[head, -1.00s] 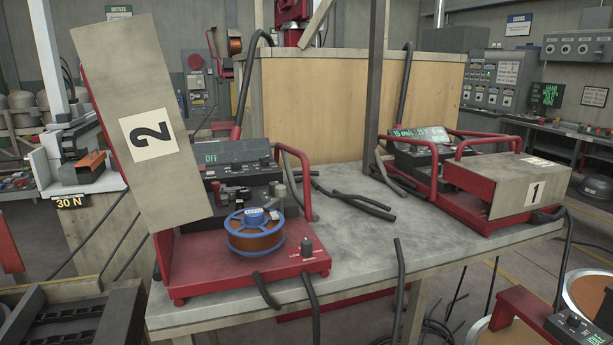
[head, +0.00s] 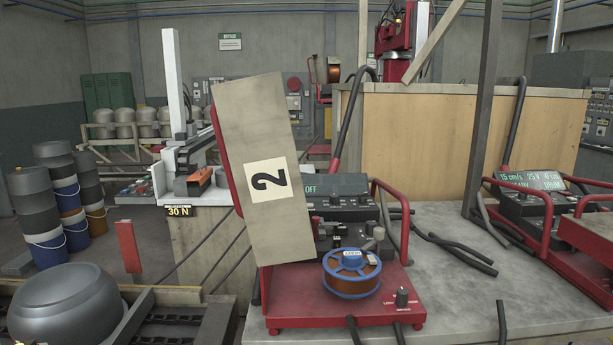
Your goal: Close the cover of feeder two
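Feeder two (head: 340,310) stands on the grey table with its red base at the front edge. Its cover (head: 262,215), a large grey-beige panel with a white label "2", is swung up and open at the feeder's left side, tilted. Inside the feeder, a blue-rimmed spool (head: 351,273) of copper-coloured wire is exposed. A display (head: 335,185) behind it reads "OFF". Neither of my grippers shows in the head view.
The table (head: 455,285) has free room right of feeder two, with black cables (head: 460,250) lying across it. Another red-framed feeder (head: 545,205) is partly in view at the right edge. A grey post (head: 487,110) rises behind the table. A dark rounded vessel (head: 68,303) sits lower left.

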